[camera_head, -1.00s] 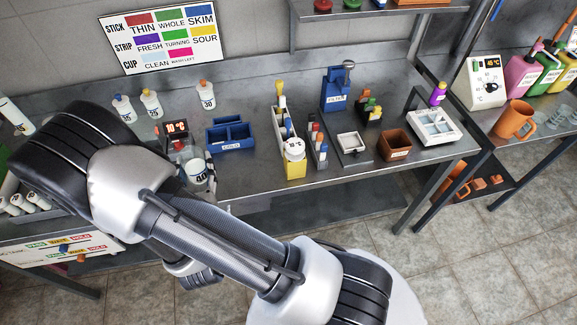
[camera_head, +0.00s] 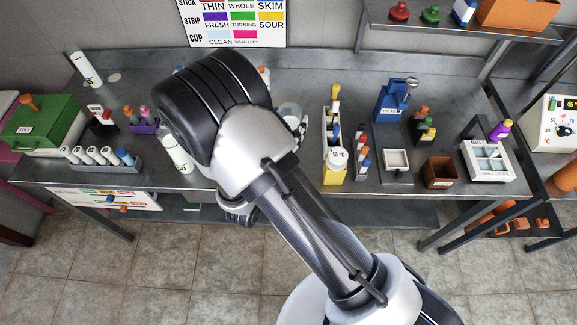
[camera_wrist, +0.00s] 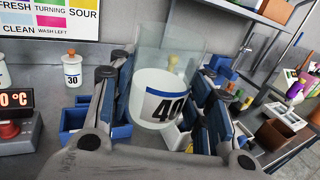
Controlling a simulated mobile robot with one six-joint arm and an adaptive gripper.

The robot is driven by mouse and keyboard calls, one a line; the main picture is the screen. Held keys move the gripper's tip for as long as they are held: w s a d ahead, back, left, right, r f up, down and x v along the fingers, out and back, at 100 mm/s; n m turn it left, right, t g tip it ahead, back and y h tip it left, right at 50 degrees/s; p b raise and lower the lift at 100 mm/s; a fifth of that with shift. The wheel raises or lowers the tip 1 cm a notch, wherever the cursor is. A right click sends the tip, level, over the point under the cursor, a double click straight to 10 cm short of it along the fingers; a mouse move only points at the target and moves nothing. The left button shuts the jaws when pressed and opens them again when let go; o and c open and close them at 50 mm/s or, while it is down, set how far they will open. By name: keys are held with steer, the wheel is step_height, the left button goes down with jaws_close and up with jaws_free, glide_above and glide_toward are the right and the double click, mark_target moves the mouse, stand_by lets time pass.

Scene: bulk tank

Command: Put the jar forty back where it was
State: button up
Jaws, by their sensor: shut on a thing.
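The jar forty (camera_wrist: 160,100) is a clear glass jar with white contents and a "40" label with a blue stripe. In the wrist view it stands between the blue-padded fingers of my gripper (camera_wrist: 168,82), which is shut on it. In the head view the jar's glass (camera_head: 291,110) shows just right of my arm, mostly hidden. Whether its base touches anything below is not clear. A smaller white jar marked 30 (camera_wrist: 72,70) with an orange cap stands on the bench, left of my gripper in the wrist view.
A blue compartment box (camera_wrist: 75,118) lies behind and below my gripper. A yellow holder (camera_head: 334,168) and a blue filter unit (camera_head: 392,100) stand right. A tube rack (camera_head: 100,162) and green box (camera_head: 42,125) stand left.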

steer(key=f+b, duration=0.1)
steer(key=f, duration=0.5)
steer(key=f+b, duration=0.2)
steer(key=f, duration=0.5)
steer(key=f+b, duration=0.1)
steer(key=f, duration=0.5)
steer(key=shift+a+f, duration=0.35)
steer(key=shift+f, duration=0.05)
steer(key=shift+b, duration=0.3)
steer(key=shift+f, duration=0.15)
steer(key=o, duration=1.3)
